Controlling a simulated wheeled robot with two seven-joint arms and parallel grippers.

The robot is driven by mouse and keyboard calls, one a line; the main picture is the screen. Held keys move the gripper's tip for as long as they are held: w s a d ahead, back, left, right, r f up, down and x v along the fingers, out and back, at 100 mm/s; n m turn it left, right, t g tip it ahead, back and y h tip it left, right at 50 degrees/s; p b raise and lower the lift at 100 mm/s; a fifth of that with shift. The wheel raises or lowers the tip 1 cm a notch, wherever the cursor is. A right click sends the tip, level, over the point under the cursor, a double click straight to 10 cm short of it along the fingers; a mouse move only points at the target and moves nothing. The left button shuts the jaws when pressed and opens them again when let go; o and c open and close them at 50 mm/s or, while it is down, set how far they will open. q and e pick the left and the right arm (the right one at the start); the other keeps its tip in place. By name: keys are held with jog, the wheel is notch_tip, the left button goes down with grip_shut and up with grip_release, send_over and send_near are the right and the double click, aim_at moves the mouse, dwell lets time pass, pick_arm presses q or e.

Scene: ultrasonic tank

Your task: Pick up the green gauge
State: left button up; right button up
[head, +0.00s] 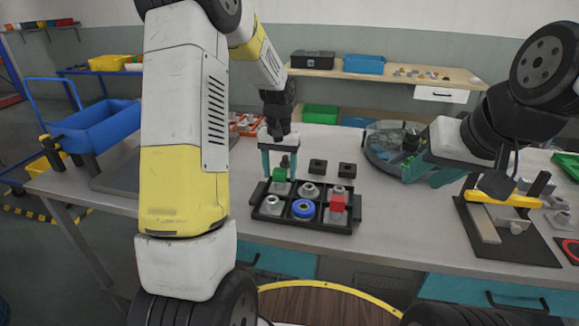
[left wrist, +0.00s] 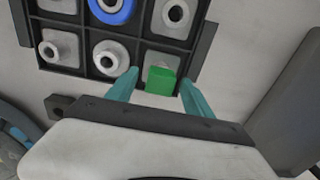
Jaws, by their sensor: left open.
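The green gauge (head: 279,174) is a small green block in the back-left compartment of a black divided tray (head: 320,228). My left gripper (head: 280,168) points down over it, open, with one teal finger to each side. In the left wrist view the green gauge (left wrist: 160,80) shows between the two open fingertips (left wrist: 159,84), with a gap beside each. I cannot tell how far the fingertips reach down along it. My right gripper (head: 425,170) is at the right near the round tank, its jaw opening unclear.
The tray also holds several grey fittings, a blue ring (head: 304,208) and a red block (head: 338,203). Two small black blocks (head: 318,166) stand behind it. A round glass-topped tank (head: 385,150) is at back right, a black fixture (head: 500,240) with a yellow bar at right.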

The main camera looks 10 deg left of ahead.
aim_at(280, 170)
pick_arm(q)
jog(key=shift+f, duration=0.25)
grip_shut()
jog(key=shift+r, duration=0.1)
jog(key=shift+r, duration=0.55)
notch_tip(280, 170, up, 2)
jog(key=shift+r, duration=0.15)
jog(key=s+d, duration=0.2)
jog(key=s, duration=0.5)
jog(key=s+d+r, duration=0.1)
jog(key=s+d, duration=0.2)
jog(key=s, duration=0.5)
jog(key=shift+d+r, duration=0.15)
jog(key=shift+r, duration=0.1)
